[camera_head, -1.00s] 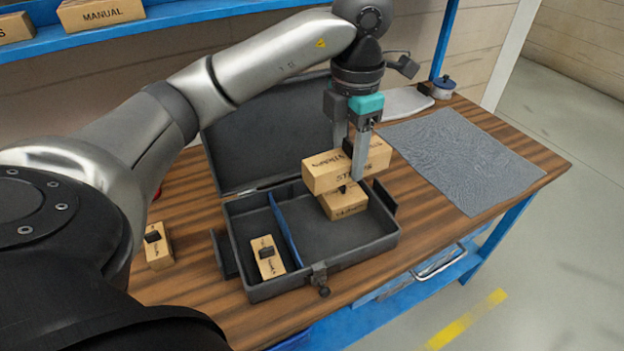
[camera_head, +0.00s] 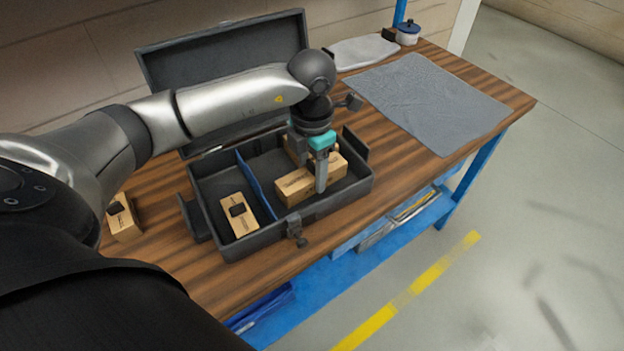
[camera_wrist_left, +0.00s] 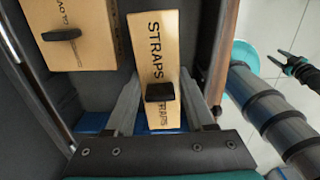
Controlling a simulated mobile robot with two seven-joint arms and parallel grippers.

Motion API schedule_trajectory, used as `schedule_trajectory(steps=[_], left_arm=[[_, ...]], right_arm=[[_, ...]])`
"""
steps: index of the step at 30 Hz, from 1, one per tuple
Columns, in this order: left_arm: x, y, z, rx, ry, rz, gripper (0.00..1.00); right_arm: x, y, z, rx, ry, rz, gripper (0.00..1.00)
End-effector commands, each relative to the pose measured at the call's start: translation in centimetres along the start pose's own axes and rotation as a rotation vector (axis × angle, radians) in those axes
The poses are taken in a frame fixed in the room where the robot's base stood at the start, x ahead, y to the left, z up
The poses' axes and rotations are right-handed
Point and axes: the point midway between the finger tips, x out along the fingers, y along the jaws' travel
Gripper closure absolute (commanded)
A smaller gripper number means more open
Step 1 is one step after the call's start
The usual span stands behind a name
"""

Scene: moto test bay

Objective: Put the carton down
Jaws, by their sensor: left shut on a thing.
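My left gripper (camera_head: 311,176) is shut on the tan straps carton (camera_head: 297,188), with a finger on each side of it. The carton is down inside the right compartment of the open grey toolbox (camera_head: 263,243). In the left wrist view, its STRAPS label and black knob show on the carton (camera_wrist_left: 153,45) between the fingers (camera_wrist_left: 160,103). Whether its underside touches the floor is hidden. My right gripper (camera_wrist_left: 280,66) shows small at the right of the left wrist view, its fingers apart and empty.
Another knobbed carton (camera_wrist_left: 70,35) lies beside the held one in the same compartment. A blue divider (camera_head: 256,187) separates it from the left compartment, which holds a carton (camera_head: 239,222). Another carton (camera_head: 122,222) stands on the bench left of the box. A grey mat (camera_head: 430,100) lies at right.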

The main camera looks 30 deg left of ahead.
Motion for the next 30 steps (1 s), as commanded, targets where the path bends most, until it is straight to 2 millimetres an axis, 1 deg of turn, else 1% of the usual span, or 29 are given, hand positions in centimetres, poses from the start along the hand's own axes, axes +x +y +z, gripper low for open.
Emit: schedule_trajectory(steps=[1,4,12,16,17,24,30], left_arm=[[1.1,-0.1,0.0,-0.001,0.002,-0.002,1.0],[2.3,-0.1,0.0,0.0,0.001,-0.002,1.0],[2.3,0.0,0.0,0.001,-0.001,0.0,1.0],[2.7,0.0,0.0,0.0,0.0,0.0,1.0],[2.7,0.0,0.0,0.0,0.0,0.0,0.42],[2.6,0.0,0.0,0.0,0.0,0.0,0.16],[2.6,0.0,0.0,0.0,0.0,0.0,0.16]], right_arm=[[0.4,0.0,-0.2,0.001,0.003,0.001,0.5],[0.6,0.1,-0.5,0.002,0.009,0.002,0.5],[0.6,0.2,-0.8,0.003,0.015,0.002,0.5],[0.9,0.2,-0.8,0.003,0.015,0.003,0.5],[0.8,0.2,-0.8,0.003,0.015,0.003,0.5],[0.8,0.2,-0.7,0.003,0.013,0.003,0.5],[0.8,0.2,-0.5,0.002,0.011,0.003,0.5]])
